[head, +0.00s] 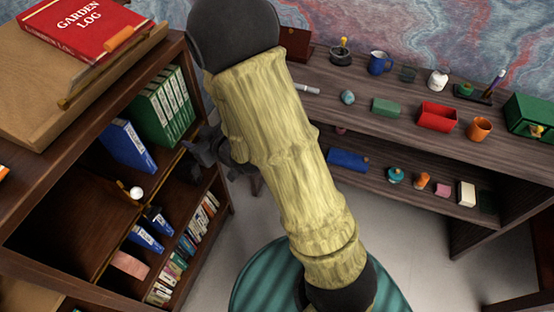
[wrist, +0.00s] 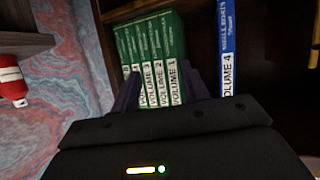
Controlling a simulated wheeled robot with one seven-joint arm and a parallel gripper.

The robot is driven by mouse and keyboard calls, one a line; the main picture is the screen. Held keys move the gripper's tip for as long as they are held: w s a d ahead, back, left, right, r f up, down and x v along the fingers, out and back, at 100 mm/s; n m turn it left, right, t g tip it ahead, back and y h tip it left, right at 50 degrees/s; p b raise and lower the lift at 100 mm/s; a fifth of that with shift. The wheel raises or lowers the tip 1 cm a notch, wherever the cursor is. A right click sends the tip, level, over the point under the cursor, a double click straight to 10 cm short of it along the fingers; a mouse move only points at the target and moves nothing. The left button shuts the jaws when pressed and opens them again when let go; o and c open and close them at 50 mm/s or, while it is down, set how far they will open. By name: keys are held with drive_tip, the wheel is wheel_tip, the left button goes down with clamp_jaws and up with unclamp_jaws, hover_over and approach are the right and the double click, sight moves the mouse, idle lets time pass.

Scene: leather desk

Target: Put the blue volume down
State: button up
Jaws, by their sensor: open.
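The blue volume (head: 128,146) stands on the upper shelf of the left bookcase, beside a row of green volumes (head: 162,108) with a gap between. In the wrist view the blue volume (wrist: 228,48) is near upright, its spine reading "VOLUME 4", right of the green volumes (wrist: 150,60). My gripper (head: 203,152) is in front of the bookcase, partly hidden by my arm. In the wrist view my gripper (wrist: 159,82) is open, its fingers in front of the green spines. The blue volume is outside the fingers, to their right. I cannot tell whether the fingers touch any green volume.
A red garden log (head: 85,30) lies on top of the bookcase. Smaller blue books (head: 146,237) and a row of thin books (head: 195,225) fill lower compartments. A dark desk (head: 400,140) at the back right holds small items, including a red tray (head: 437,117).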

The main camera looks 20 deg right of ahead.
drive_tip(key=s+d+m+g+h, duration=0.15)
drive_tip(key=d+h, duration=0.25)
drive_tip(key=d, duration=0.4)
drive_tip(key=s+d+r+m+g+h, duration=0.1)
drive_tip(key=s+d+m+g, duration=0.1)
drive_tip(key=s, duration=0.5)
drive_tip(key=s+d+r+m+g+h, duration=0.1)
drive_tip(key=s+d+m+g+h, duration=0.1)
drive_tip(key=s+d+g, duration=0.3)
drive_tip(key=s+d+m, duration=0.1)
drive_tip(key=s, duration=0.1)
drive_tip(key=shift+s+d+r, duration=0.15)
drive_tip(key=shift+s+r, duration=0.15)
drive_tip(key=shift+m+g, duration=0.25)
